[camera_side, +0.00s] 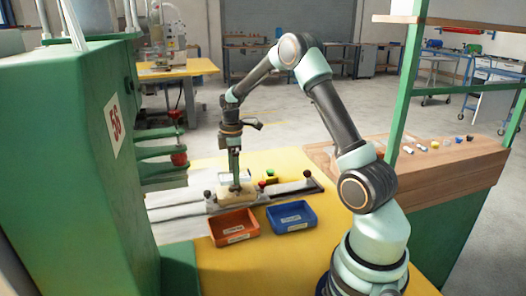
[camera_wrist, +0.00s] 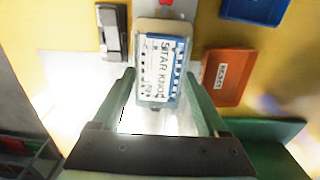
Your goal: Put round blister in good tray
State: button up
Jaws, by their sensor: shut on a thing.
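The blister pack (camera_wrist: 158,68) has a white and blue card reading "STAR KNOB", and its outline looks rectangular from above. My gripper (camera_side: 235,183) points down over the tan block (camera_side: 237,194) on the work table. In the wrist view my gripper (camera_wrist: 160,76) has one finger on each side of the pack and is shut on it. The pack lies over the tan block (camera_wrist: 150,25); I cannot tell whether it still touches it.
A metal rail with dark knobs (camera_side: 290,188) runs beside the block. A small green and yellow thing (camera_side: 271,175) stands behind it. A tall green machine (camera_side: 85,170) fills the left. A wooden bench (camera_side: 450,160) with small parts stands at the right.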

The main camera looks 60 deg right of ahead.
jog(key=shift+r, duration=1.2)
jog(key=shift+r, duration=2.5)
jog(key=s+d+r, duration=0.1)
jog(key=s+r, duration=0.4)
jog(key=s, duration=0.5)
send_over(291, 219)
notch_tip(291, 219, down, 18)
jog(key=shift+r, duration=0.1)
jog(key=o, duration=0.9)
